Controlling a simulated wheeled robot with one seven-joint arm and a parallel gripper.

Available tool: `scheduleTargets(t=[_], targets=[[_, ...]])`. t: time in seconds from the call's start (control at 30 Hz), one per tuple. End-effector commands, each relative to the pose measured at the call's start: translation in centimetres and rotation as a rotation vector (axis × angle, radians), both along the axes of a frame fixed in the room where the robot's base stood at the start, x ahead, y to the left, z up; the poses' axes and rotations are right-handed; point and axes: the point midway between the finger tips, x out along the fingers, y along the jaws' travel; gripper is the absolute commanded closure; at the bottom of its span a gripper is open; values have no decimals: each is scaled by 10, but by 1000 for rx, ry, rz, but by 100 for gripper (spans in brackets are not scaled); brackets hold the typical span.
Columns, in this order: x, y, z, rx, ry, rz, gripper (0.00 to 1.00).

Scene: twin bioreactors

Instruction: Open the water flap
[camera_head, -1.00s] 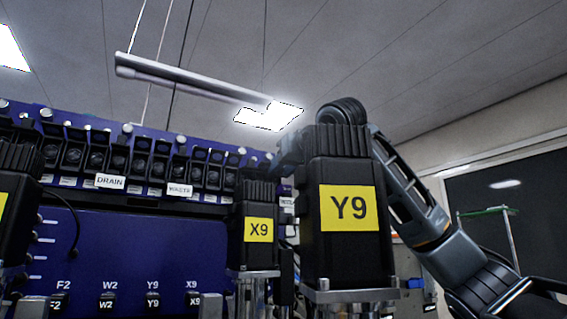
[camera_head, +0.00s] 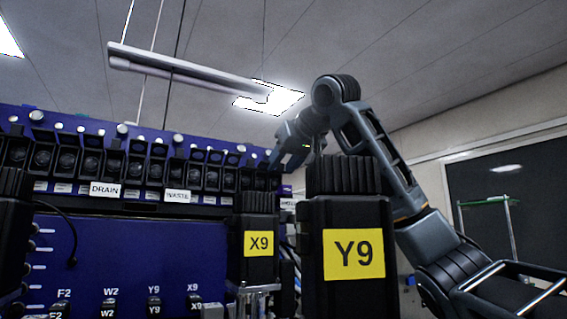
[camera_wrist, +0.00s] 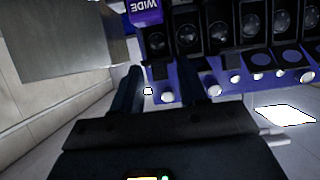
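A row of black flaps (camera_head: 161,167) with round dark centres runs along the top of a blue panel. Labels below read DRAIN (camera_head: 105,190) and WASTE (camera_head: 177,196). A partly hidden label (camera_head: 288,203) sits at the row's right end; I cannot read it, and no label clearly reads water. My gripper (camera_head: 283,160) is at that right end in the head view. In the wrist view, its two dark fingers (camera_wrist: 160,80) are apart, close to the row's end. Nothing is clearly held between them. Whether a finger touches a flap I cannot tell.
Black housings marked X9 (camera_head: 257,243) and Y9 (camera_head: 353,253) stand in front of the panel, close to my arm. A purple label reading WIDE (camera_wrist: 144,11) and a grey box-like surface (camera_wrist: 70,35) show in the wrist view. Space above the row is free.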

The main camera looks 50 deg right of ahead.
Motion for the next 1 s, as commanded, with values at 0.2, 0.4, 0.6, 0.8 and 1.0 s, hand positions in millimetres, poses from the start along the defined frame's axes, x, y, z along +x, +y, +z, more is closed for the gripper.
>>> scheduleTargets(t=[0.2,0.4,0.6,0.8,1.0], targets=[[-4,2,1,0,0,1,57],[-30,10,11,-2,-3,3,57],[-56,17,24,-1,-2,0,57],[-68,20,30,0,0,0,57],[-69,20,30,0,1,0,57]])
